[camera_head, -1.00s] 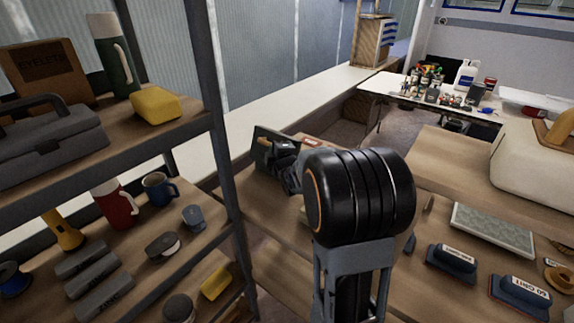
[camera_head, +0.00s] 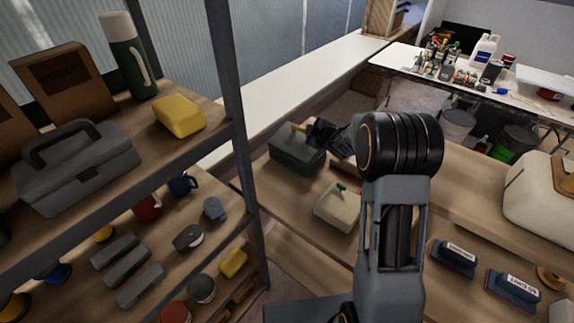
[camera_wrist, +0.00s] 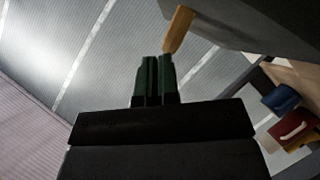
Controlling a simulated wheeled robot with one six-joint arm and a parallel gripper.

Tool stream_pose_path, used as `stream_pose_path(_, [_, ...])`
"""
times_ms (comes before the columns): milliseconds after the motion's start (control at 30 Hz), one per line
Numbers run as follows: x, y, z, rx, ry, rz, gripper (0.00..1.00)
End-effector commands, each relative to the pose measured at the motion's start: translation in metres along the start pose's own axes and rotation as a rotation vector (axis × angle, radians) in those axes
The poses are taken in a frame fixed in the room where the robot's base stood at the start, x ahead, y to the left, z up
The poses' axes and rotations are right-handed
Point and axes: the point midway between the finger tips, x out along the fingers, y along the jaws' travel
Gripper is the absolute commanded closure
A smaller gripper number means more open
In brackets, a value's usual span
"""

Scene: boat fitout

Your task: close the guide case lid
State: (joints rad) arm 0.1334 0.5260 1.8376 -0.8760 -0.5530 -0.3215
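The guide case appears to be the dark grey-green box (camera_head: 297,153) on the wooden bench, left of my arm in the head view. Its lid looks down flat on the body, with a tan wooden piece (camera_head: 299,128) at its top edge. My gripper (camera_head: 316,131) is at the right end of the lid, close to the tan piece; I cannot tell whether it touches. In the wrist view the fingers (camera_wrist: 153,80) look shut with nothing between them. A dark surface (camera_wrist: 265,22), probably the case, and the tan piece (camera_wrist: 178,30) lie just beyond the fingertips.
A pale box with a green knob (camera_head: 338,207) stands on the bench in front of the case. A shelf rack with a post (camera_head: 240,130) is close on the left, holding a grey toolbox (camera_head: 78,165). Sanding blocks (camera_head: 452,257) lie at the right.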

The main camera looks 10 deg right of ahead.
Motion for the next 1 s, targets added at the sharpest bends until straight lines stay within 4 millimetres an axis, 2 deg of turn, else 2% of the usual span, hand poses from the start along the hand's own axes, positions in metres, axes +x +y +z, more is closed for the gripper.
stream_pose_path(400, [0.013,0.004,0.026,0.002,-0.001,0.005,1.00])
stream_pose_path(1000, [0.015,0.003,0.032,0.003,-0.004,0.004,1.00])
